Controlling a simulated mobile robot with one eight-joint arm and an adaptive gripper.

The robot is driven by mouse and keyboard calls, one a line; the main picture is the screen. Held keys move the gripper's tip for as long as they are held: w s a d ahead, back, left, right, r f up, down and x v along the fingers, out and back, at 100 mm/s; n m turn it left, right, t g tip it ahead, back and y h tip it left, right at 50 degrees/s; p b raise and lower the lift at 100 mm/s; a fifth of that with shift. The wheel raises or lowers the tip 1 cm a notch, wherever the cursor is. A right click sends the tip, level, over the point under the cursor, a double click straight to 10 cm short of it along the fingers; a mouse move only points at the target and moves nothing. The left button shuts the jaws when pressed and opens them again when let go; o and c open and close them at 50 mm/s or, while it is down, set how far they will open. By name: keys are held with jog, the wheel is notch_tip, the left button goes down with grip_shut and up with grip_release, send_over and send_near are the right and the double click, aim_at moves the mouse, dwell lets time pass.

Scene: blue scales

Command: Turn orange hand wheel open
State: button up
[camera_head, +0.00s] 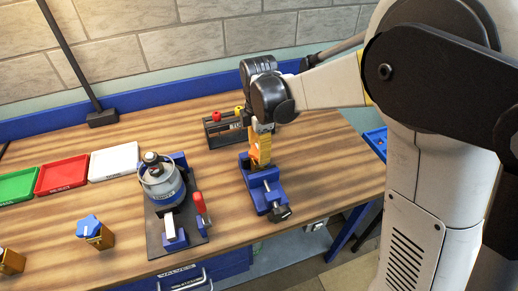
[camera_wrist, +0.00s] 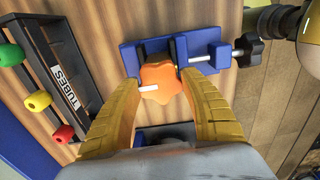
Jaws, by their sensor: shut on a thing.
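The orange hand wheel (camera_wrist: 162,82) is star-shaped, with a white pointer toward the left in the wrist view. It sits at the blue vise (camera_wrist: 197,44), which has a black-knobbed screw. My gripper (camera_wrist: 158,80) has its yellow fingers on either side of the wheel, shut on it. In the head view my gripper (camera_head: 260,150) points down over the vise (camera_head: 262,190), and only a bit of orange shows beside the fingers. The valve body under the wheel is mostly hidden.
A black tube rack (camera_wrist: 62,85) with coloured caps stands close to the left finger in the wrist view. A clamp fixture (camera_head: 178,235) holding a metal cylinder stands left of the vise. A blue-knobbed valve (camera_head: 92,232) and green, red and white trays (camera_head: 115,161) lie further left.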

dwell(0.3)
jog(key=o, duration=1.2)
notch_tip(320, 180, up, 12)
jog(key=s+d+f+m+t+b, duration=0.2)
jog(key=s+d+m+t, duration=0.1)
jog(key=s+d+m, duration=0.4)
jog(key=s+d+f+m+t+b, duration=0.2)
jog(key=s+d+m+t, duration=0.2)
jog(key=s+d+m, duration=0.4)
jog(key=s+m, duration=0.2)
jog(key=m, duration=0.4)
jog(key=shift+s+d+f, duration=0.2)
jog(key=shift+d+f, duration=0.05)
jog(key=shift+d, duration=0.05)
